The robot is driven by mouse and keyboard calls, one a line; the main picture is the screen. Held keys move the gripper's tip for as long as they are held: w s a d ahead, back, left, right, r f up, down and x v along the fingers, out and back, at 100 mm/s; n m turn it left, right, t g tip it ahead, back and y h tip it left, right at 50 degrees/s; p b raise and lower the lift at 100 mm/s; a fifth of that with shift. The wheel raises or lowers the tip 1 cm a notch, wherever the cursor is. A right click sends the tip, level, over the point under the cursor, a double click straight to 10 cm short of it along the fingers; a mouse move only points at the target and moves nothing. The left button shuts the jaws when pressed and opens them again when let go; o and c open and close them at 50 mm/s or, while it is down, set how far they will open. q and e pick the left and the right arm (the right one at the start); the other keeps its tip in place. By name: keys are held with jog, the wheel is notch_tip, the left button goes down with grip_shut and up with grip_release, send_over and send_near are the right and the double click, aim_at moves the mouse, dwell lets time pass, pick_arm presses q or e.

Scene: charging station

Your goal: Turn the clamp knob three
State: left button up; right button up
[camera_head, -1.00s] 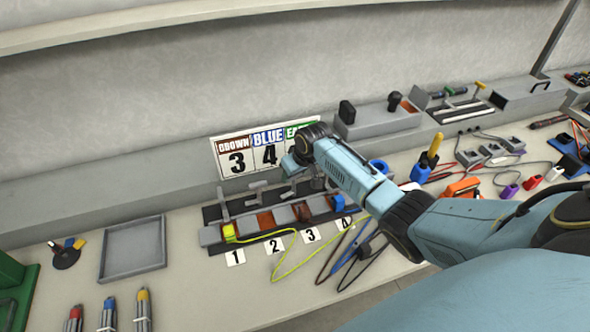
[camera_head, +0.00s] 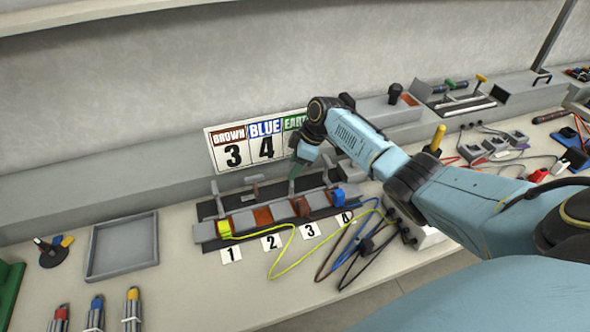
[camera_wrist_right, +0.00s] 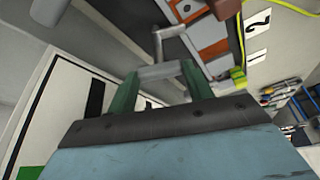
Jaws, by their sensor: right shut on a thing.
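The grey clamp block (camera_head: 204,232) stands on the bench, with grey T-shaped knobs behind its slots and number cards in front. My right gripper (camera_head: 294,178) is at the third knob, behind the slot with the brown plug (camera_head: 301,207). In the right wrist view its green fingers (camera_wrist_right: 162,90) are shut on a grey bar (camera_wrist_right: 160,72), the handle of clamp knob three. Knob one (camera_head: 217,197) and knob two (camera_head: 253,181) are free. A yellow-green plug (camera_head: 224,229) is in slot one and a blue plug (camera_head: 338,194) in slot four. My left gripper is not seen.
A sign (camera_head: 228,150) with brown 3 and blue 4 leans behind the block; my wrist covers its right part. Loose cables (camera_head: 345,262) lie in front at the right. An empty grey tray (camera_head: 122,245) is at the left, with bare bench between it and the block.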

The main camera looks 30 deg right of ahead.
jog(key=shift+w+n+g+b, duration=0.1)
jog(key=shift+n+g+b, duration=0.2)
jog(key=shift+n+b, duration=0.5)
jog(key=o, duration=1)
jog(key=v, duration=0.6)
jog(key=p+v, duration=0.1)
jog(key=v, duration=0.6)
jog(key=shift+d+r, duration=0.15)
jog(key=shift+d, duration=0.15)
jog(key=shift+c, duration=0.4)
